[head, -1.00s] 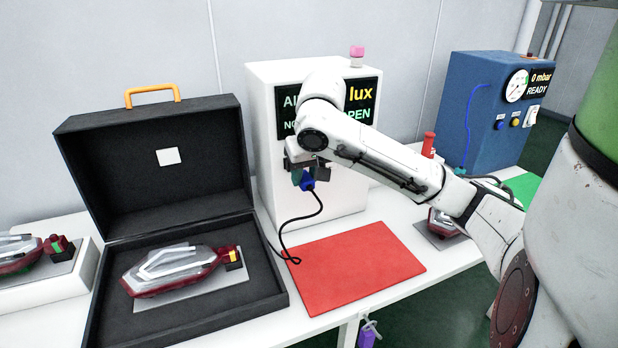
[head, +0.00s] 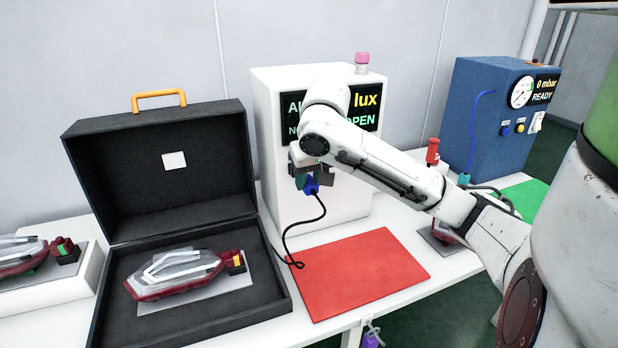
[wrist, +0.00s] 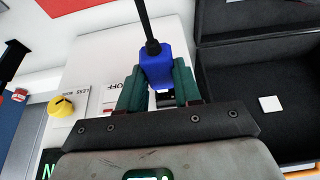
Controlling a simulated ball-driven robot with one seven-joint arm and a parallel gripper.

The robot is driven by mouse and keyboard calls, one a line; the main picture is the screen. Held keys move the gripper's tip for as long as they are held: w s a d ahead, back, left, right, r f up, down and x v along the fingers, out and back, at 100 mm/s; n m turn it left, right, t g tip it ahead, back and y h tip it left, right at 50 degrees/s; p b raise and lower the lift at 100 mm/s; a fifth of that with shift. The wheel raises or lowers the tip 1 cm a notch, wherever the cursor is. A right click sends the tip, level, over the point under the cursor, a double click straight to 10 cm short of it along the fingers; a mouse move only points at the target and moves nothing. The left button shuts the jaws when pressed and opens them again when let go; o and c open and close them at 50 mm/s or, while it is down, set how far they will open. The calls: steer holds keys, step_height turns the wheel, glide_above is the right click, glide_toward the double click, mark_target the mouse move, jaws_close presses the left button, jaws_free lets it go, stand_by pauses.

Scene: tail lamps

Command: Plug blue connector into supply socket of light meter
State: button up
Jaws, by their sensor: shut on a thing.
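The light meter (head: 292,205) is a white box with a dark display of yellow and green text, standing against the wall. My gripper (head: 306,182) is at its front face, below the display, shut on the blue connector (head: 312,187). In the wrist view the blue connector (wrist: 158,66) sits between the green fingers of my gripper (wrist: 158,82), its black cable leading away. Part of the meter's white face (wrist: 85,65) shows beyond. The supply socket cannot be made out; my gripper and arm cover that area, so I cannot tell whether the connector touches it.
A red mat (head: 355,270) lies in front of the meter, with the cable's loop at its left edge. An open black case (head: 160,225) with a tail lamp (head: 178,274) stands on the left. A yellow knob (wrist: 61,107) shows near the meter. A blue machine (head: 490,110) stands at right.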

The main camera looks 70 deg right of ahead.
stand_by(0.4)
steer(key=shift+w+d+p, duration=0.4)
steer(key=shift+w+d, duration=0.45)
steer(key=shift+d, duration=0.1)
steer(key=shift+w+d, duration=0.15)
stand_by(0.4)
steer(key=o, duration=1.1)
steer(key=shift+o, duration=0.2)
steer(key=p+v, duration=0.2)
steer(key=v, duration=0.8)
steer(key=shift+r, duration=0.35)
